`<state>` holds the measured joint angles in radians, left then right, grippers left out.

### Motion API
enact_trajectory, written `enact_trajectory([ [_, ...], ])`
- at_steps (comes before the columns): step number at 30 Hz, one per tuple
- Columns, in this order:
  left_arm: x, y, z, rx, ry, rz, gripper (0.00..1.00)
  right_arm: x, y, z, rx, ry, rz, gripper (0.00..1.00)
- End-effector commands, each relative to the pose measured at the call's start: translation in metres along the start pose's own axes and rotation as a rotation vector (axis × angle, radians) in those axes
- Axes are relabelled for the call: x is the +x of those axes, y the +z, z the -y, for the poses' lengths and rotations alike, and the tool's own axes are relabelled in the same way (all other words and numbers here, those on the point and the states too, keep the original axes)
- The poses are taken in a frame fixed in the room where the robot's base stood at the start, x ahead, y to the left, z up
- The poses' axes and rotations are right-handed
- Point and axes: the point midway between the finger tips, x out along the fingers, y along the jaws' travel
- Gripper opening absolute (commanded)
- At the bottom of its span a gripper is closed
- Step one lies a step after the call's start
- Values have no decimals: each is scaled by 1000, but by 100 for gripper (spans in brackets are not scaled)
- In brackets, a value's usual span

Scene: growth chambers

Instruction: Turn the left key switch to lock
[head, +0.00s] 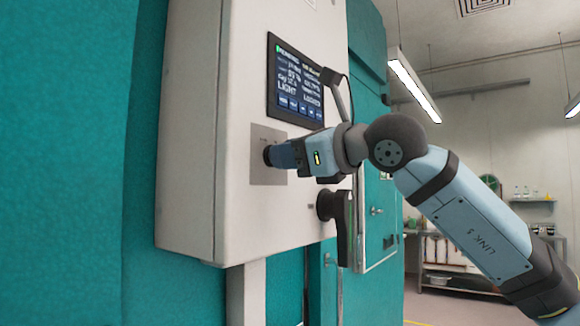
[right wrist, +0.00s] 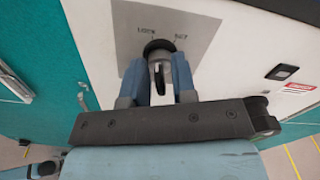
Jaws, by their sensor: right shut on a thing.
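The key switch (head: 267,156) sits on a square grey plate (head: 266,176) on the front of the white control box. In the right wrist view, its dark round collar (right wrist: 158,46) lies below printed words, with what reads as LOCK on the left; the right word is unclear. My right gripper (head: 283,155) reaches in from the right. Its two blue fingers are shut on the key (right wrist: 158,78), which shows between them in the right wrist view. The fingers hide much of the key, and its exact angle is hard to tell. My left gripper is not in view.
A screen (head: 295,84) is above the plate on the white box (head: 190,120). A black handle (head: 346,228) projects below my right gripper. Teal chamber walls (head: 62,160) stand around the box. A bench with shelves (head: 455,262) stands far back at right.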

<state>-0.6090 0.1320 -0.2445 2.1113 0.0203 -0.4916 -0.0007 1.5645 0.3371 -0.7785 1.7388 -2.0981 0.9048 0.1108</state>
Motion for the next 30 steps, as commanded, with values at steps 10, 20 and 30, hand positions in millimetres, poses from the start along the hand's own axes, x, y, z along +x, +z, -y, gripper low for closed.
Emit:
enact_trajectory([
  [10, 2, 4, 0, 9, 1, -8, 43, 0, 0, 0, -151, -1, 1, 2],
  [20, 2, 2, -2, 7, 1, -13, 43, 0, 1, 0, -183, -1, 1, 2],
  [30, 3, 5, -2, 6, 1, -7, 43, 0, 1, 0, -182, -1, 1, 33],
])
